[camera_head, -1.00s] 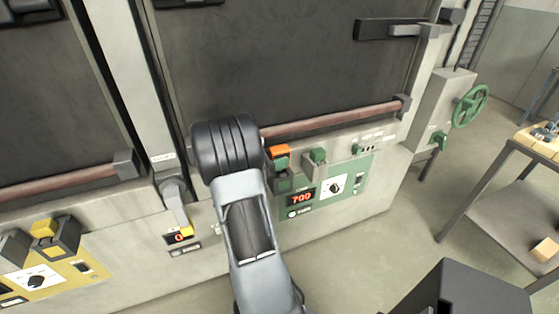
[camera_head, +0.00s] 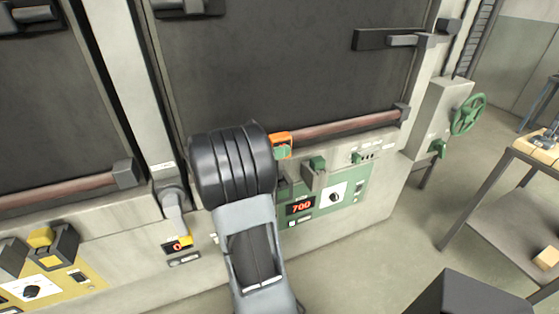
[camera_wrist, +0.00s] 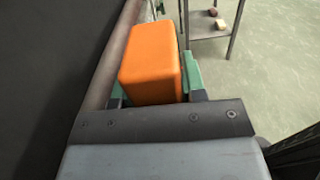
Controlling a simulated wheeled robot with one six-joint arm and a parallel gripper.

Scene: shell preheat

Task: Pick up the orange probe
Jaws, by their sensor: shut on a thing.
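The orange probe (camera_head: 281,138) shows as a small orange block just right of my dark wrist in the head view, in front of the right door's lower edge. In the wrist view the probe (camera_wrist: 150,60) is a large, rounded orange block. My gripper (camera_wrist: 157,97) is shut on it, with green parts showing at both sides of the block. In the head view my gripper (camera_head: 283,152) is mostly hidden behind my wrist. The probe is above the green control panel (camera_head: 325,200); its lower part is hidden.
A grey holder with a green top (camera_head: 316,172) stands on the ledge to the right. A reddish bar (camera_head: 345,127) runs along the door's bottom. A green handwheel (camera_head: 468,115) and a table (camera_head: 538,150) stand farther right. A yellow panel (camera_head: 50,285) is at lower left.

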